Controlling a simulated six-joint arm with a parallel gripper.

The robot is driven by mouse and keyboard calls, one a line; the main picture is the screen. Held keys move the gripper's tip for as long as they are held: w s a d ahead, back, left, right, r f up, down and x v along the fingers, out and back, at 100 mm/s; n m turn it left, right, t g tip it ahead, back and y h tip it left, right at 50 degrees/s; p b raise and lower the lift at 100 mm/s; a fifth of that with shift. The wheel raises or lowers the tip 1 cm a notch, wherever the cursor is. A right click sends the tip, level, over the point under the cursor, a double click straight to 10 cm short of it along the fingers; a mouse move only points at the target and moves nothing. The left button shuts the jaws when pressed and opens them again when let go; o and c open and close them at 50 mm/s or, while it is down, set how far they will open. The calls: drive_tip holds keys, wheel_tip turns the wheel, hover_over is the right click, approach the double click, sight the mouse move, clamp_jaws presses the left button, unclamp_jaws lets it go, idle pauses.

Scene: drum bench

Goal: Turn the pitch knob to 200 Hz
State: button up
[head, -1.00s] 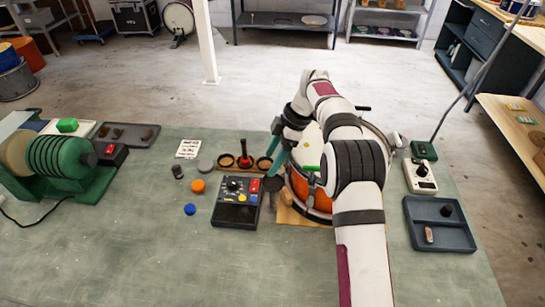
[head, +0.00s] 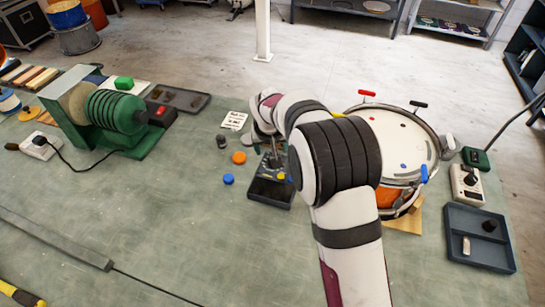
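A black control box (head: 268,192) stands on the bench left of my arm, with a dark knob area at its back and yellow and blue buttons partly in view. My gripper (head: 270,150) is over the back part of this box, small and mostly hidden by my wrist; whether its fingers are open or touch the knob cannot be seen. A white box (head: 467,187) with a black knob stands at the right, apart from my gripper. No pitch label or Hz reading is legible, so I cannot tell from lettering which knob is the pitch one.
A drum (head: 410,150) with coloured clips stands right of my arm. A grey tray (head: 480,262) is at the right edge. A green coil machine (head: 118,118) is at the left. Orange (head: 239,157) and blue (head: 228,179) caps lie beside the control box.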

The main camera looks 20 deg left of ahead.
drive_tip(key=x, duration=0.8)
drive_tip(key=shift+w+f, duration=0.1)
drive_tip(key=shift+f, duration=0.1)
clamp_jaws()
